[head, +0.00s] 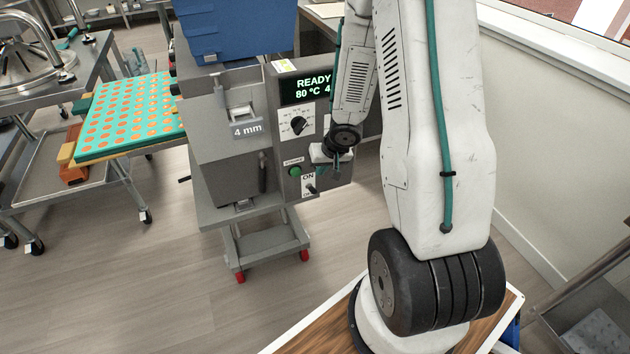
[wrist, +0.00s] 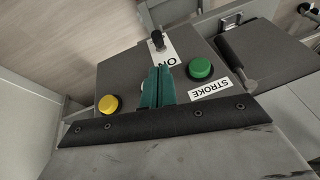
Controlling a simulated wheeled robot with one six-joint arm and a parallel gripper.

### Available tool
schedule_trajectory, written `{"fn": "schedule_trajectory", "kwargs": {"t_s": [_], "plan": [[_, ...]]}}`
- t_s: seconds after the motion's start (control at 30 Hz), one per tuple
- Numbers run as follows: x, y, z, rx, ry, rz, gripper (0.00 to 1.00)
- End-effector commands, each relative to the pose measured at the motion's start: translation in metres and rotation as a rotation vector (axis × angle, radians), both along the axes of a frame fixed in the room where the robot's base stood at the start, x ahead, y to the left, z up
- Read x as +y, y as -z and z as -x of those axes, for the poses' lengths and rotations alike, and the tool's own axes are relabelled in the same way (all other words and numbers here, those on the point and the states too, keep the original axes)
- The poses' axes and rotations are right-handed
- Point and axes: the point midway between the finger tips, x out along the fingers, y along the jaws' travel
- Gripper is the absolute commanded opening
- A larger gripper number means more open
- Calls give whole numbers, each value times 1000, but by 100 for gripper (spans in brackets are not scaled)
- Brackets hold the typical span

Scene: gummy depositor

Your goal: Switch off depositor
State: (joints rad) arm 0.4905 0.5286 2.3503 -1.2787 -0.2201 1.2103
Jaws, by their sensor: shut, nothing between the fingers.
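The depositor (head: 225,140) is a grey machine with a control panel on its right side. Its lit display (head: 305,88) reads READY and 80 °C. Low on the panel is a small dark switch lever (head: 311,187) on a white ON label (head: 308,177); the lever (wrist: 157,40) and label (wrist: 168,53) also show in the wrist view. My gripper (head: 336,172) is in front of the panel, close to its right edge. Its teal fingers (wrist: 160,72) are shut and empty, with the tips just short of the ON label and lever in the wrist view. Contact cannot be told.
A green button (wrist: 200,68) with a STROKE label (wrist: 210,88) and a yellow button (wrist: 108,104) flank my fingers. A dial (head: 297,124) sits above. A blue hopper (head: 235,28) tops the machine. A teal mould tray (head: 130,115) is at left. Floor in front is clear.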

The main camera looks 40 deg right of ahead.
Motion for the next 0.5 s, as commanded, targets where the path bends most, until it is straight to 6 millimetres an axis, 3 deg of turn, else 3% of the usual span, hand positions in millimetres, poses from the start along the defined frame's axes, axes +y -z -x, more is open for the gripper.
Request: {"fn": "schedule_trajectory", "kwargs": {"t_s": [0.3, 0.5], "plan": [[2, 49, -18, 4, 1, -1, 0], [3, 67, -27, 1, 1, -1, 0]]}}
